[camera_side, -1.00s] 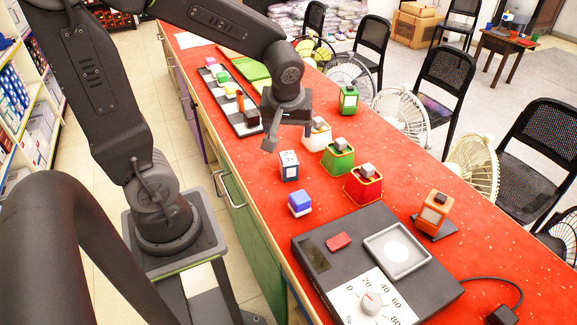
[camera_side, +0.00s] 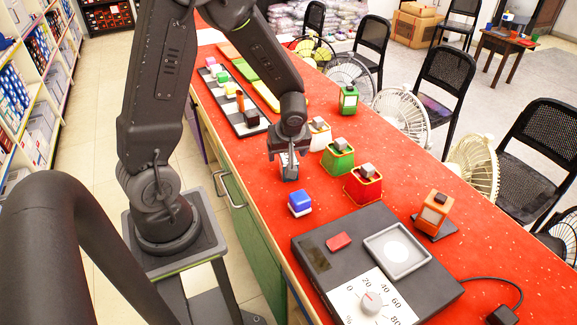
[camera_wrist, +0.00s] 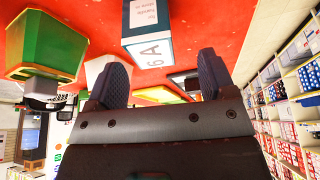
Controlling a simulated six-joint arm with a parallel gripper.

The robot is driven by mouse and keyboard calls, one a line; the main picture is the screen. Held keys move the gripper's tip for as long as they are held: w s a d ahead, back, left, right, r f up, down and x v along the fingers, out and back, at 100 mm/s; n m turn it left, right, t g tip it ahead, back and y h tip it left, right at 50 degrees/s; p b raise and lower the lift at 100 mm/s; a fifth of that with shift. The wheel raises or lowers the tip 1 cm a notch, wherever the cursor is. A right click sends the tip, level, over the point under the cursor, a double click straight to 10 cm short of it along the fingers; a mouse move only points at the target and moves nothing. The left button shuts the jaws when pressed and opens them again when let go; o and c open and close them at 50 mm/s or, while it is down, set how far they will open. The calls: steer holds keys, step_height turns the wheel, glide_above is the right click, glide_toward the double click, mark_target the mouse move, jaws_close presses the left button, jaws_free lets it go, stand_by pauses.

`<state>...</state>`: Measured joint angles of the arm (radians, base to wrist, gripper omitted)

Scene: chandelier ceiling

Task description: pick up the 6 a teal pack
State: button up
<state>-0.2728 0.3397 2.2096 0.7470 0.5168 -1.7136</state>
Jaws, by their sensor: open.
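The teal pack is a small box with a white face marked "6 A" and teal sides. In the wrist view the teal pack (camera_wrist: 147,30) stands out past my fingertips, lined up with the gap between them. My gripper (camera_side: 289,155) is low over the pack and points down. In the wrist view my gripper (camera_wrist: 162,75) has its two dark fingers apart, with nothing held. Whether the fingers flank the pack's sides cannot be told.
A blue-and-white block (camera_side: 300,203) stands nearer the camera. Green (camera_side: 338,157) and red (camera_side: 363,186) containers and a white one (camera_side: 319,135) stand close on the right. A dark scale (camera_side: 400,285) fills the near counter. A tray with blocks (camera_side: 233,105) lies behind.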

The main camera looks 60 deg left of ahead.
steer(key=x, duration=0.5)
steer(key=shift+w+d+f, duration=0.1)
steer(key=shift+w+d, duration=0.1)
steer(key=shift+w, duration=0.15)
steer(key=c, duration=1)
